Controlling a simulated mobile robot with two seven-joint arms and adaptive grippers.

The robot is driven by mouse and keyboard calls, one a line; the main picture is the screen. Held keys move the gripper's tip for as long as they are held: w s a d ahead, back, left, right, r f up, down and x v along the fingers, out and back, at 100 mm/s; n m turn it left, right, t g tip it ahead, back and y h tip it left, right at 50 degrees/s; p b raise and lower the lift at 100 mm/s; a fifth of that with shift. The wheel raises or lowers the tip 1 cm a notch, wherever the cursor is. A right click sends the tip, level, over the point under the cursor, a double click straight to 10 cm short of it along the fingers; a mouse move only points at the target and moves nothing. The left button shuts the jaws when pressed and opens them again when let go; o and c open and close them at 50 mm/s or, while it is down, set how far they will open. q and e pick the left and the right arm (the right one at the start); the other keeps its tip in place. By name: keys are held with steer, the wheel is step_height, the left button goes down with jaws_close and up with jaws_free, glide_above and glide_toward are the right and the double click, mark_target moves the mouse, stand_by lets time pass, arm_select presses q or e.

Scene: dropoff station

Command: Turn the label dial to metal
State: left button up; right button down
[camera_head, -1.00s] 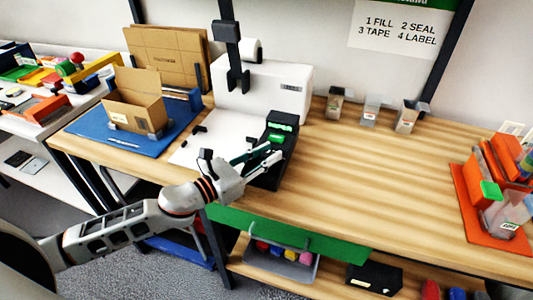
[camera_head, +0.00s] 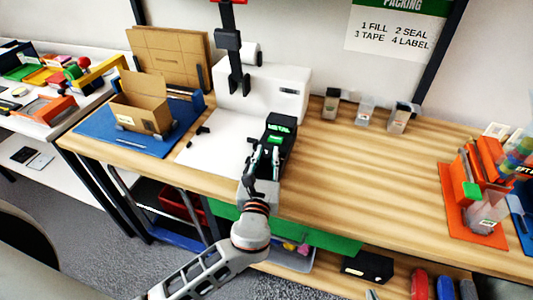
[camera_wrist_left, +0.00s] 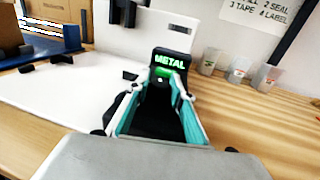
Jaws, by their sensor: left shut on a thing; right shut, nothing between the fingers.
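The black label unit (camera_head: 284,121) stands on the bench in front of the white machine. Its lit green screen (camera_head: 279,129) reads METAL, and the same word shows in the left wrist view (camera_wrist_left: 170,61). The dial (camera_wrist_left: 164,73) sits just below the screen, with a green part showing; the fingers partly hide it. My left gripper (camera_head: 265,151) reaches in from the front, and its teal-lined fingers close in on both sides of the dial. It is shut on the dial. I do not see my right gripper.
The white machine (camera_head: 288,87) stands behind the unit. An open cardboard box (camera_head: 144,113) is on a blue mat (camera_head: 99,133) at left. Several small clear containers (camera_head: 365,110) stand at the back. An orange tray (camera_head: 456,223) is at right. The middle-right bench is clear.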

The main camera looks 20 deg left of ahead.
arm_select(q)
steer(key=shift+n+y, duration=0.5)
steer(key=shift+y, duration=0.6)
steer(key=o, duration=1.1)
steer(key=shift+o, duration=0.2)
steer(key=v, duration=1.2)
steer(key=shift+r, duration=0.25)
